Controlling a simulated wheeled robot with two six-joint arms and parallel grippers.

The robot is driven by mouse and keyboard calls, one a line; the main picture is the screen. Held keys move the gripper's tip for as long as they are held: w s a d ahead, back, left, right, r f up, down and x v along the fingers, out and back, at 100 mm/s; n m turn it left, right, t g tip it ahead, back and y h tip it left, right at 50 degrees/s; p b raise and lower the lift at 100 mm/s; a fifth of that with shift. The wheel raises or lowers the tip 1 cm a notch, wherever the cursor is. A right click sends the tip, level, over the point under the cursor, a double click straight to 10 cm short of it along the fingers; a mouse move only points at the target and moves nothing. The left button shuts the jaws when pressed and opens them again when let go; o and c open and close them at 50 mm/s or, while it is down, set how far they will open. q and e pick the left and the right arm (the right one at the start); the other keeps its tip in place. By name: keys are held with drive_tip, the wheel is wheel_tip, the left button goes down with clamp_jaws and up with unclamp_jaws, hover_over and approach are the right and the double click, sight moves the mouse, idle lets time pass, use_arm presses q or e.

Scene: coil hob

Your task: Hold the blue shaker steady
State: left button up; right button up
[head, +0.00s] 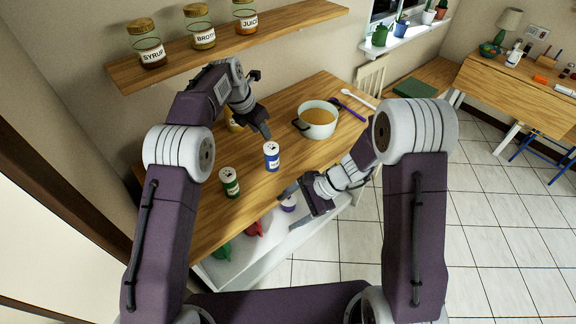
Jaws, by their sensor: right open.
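The blue shaker (271,157) is a small blue and white cylinder with a dark-holed top. It stands upright on the wooden counter. My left gripper (264,130) is just behind and above the shaker in the picture, with a dark finger pointing down near its top. I cannot tell whether it touches the shaker, and the other finger is not clear. My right gripper (289,209) is open and empty, at the counter's front edge, below and right of the shaker.
A green shaker (229,183) stands left of the blue one. A white pot (318,119) of orange-brown soup stands to the right, by a purple utensil (348,107). A yellowish item (233,125) is partly hidden behind my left wrist. Jars line the wall shelf (180,66) above.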

drive_tip(key=w+a+f+m+t+y, duration=0.2)
drive_tip(key=w+m+t+y, duration=0.15)
drive_tip(key=w+m, duration=0.4)
drive_tip(key=m+t+h, duration=0.2)
drive_tip(key=m+t, duration=0.4)
approach(277, 165)
drive_tip(key=x, duration=0.3)
drive_tip(key=shift+w+a+f+g+y, duration=0.15)
drive_tip(key=shift+w+f+g+y, duration=0.1)
drive_tip(key=shift+w, duration=0.15)
drive_tip(key=x, duration=0.8)
drive_tip(key=shift+w+a+f, duration=0.15)
drive_tip(key=shift+w+a, duration=0.05)
drive_tip(key=shift+w, duration=0.1)
drive_tip(key=c, duration=1.5)
